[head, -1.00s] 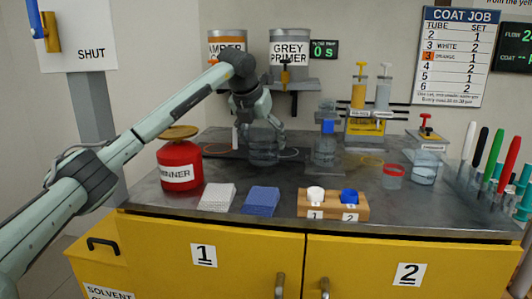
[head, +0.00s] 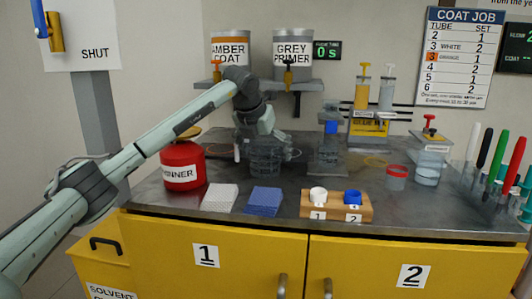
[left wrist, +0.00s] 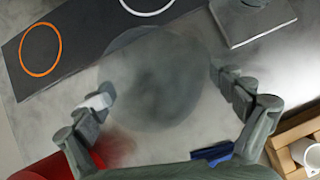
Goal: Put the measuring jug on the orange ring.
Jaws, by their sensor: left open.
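The measuring jug (head: 265,161) is a clear, greyish vessel standing on the back part of the bench. In the left wrist view the jug (left wrist: 155,80) is a round, see-through shape between my fingers. My left gripper (head: 262,148) points down over it. In the left wrist view the gripper (left wrist: 168,95) is open, with one finger on each side of the jug; I cannot tell whether either touches it. The orange ring (left wrist: 40,49) lies flat on a dark strip, left of the jug and empty. My right gripper is not in view.
A white ring (left wrist: 147,4) shares the dark strip. A red thinner can (head: 181,168) stands left of the gripper. A dispenser stand (head: 329,145) is to the right. White and blue pads (head: 263,200) and a wooden cup block (head: 336,207) lie in front.

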